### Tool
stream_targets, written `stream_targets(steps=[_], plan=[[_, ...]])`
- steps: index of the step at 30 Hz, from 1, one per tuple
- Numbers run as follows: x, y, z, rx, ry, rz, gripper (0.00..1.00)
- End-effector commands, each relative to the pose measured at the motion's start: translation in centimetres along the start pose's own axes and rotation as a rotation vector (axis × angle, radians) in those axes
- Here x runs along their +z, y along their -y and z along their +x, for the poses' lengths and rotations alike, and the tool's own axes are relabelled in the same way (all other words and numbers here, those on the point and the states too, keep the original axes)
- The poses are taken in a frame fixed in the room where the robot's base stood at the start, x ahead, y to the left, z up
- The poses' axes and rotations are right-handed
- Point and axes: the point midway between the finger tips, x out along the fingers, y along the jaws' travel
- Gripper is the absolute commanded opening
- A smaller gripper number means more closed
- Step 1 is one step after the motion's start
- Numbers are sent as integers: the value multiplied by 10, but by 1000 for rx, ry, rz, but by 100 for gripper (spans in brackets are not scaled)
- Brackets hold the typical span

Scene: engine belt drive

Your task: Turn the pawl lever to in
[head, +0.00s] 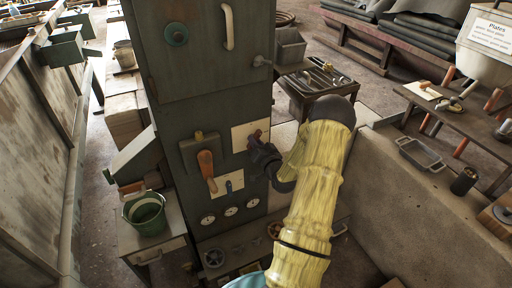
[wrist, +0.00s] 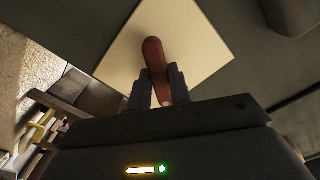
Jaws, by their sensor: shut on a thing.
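The pawl lever appears to be the small dark red handle (head: 255,135) on a cream plate (head: 239,138) on the front of the tall grey-green cabinet. In the wrist view the red lever (wrist: 154,60) stands over the pale plate (wrist: 205,45), with its rounded end toward me. My gripper (wrist: 161,88) has one finger on each side of the lever and is shut on it. In the head view my gripper (head: 260,150) is at the plate, and my dark wrist partly hides the lever. Any marking for "in" is too small to read.
An orange-handled lever (head: 207,165) and a small blue switch (head: 228,186) sit left of and below my gripper, above several round gauges (head: 231,211). A green bucket (head: 146,214) stands on a side table at left. A low concrete wall (head: 400,200) lies to the right.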

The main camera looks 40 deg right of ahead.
Motion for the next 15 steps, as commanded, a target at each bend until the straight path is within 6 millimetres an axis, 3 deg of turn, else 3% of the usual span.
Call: stream_targets(steps=[1,15], plan=[[7,-5,-2,6,10,-43,0],[7,-5,-2,7,11,-452,0]])
